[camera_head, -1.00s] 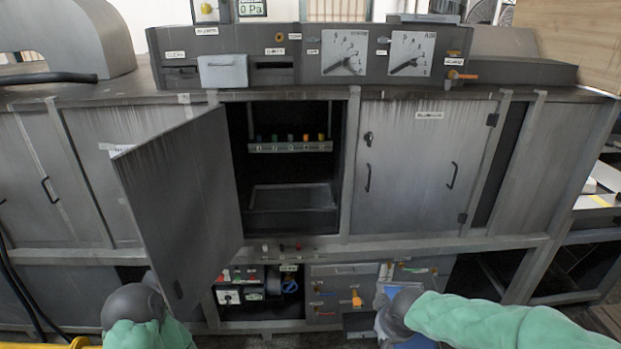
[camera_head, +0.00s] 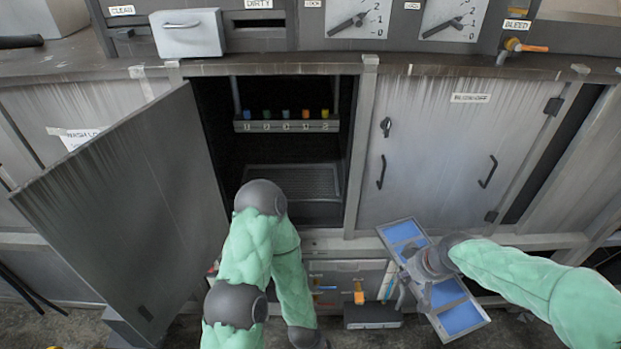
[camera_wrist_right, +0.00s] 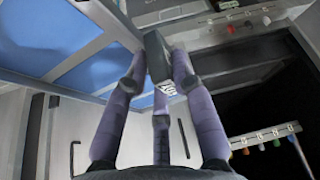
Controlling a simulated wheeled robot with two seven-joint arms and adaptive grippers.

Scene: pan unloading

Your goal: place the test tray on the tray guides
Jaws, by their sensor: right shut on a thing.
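The test tray (camera_head: 484,317) is a grey frame with blue panels. It is tilted in front of the closed right-hand door in the head view, and fills the upper left of the right wrist view (camera_wrist_right: 88,28). My right gripper (camera_head: 412,283) is shut on the tray by a dark part at its edge; its fingers also show in the right wrist view (camera_wrist_right: 160,75). The open compartment (camera_head: 215,130) is left of the tray. A ribbed grey surface (camera_head: 300,180) lies low inside; I cannot tell the tray guides apart there. My left gripper is not in view.
A door (camera_head: 130,215) stands open left of the compartment. My left arm is raised before the compartment's lower part. A rack with coloured pieces (camera_head: 287,126) hangs inside. A closed door (camera_head: 450,150) with black handles is at right. Drawers (camera_head: 345,270) are below.

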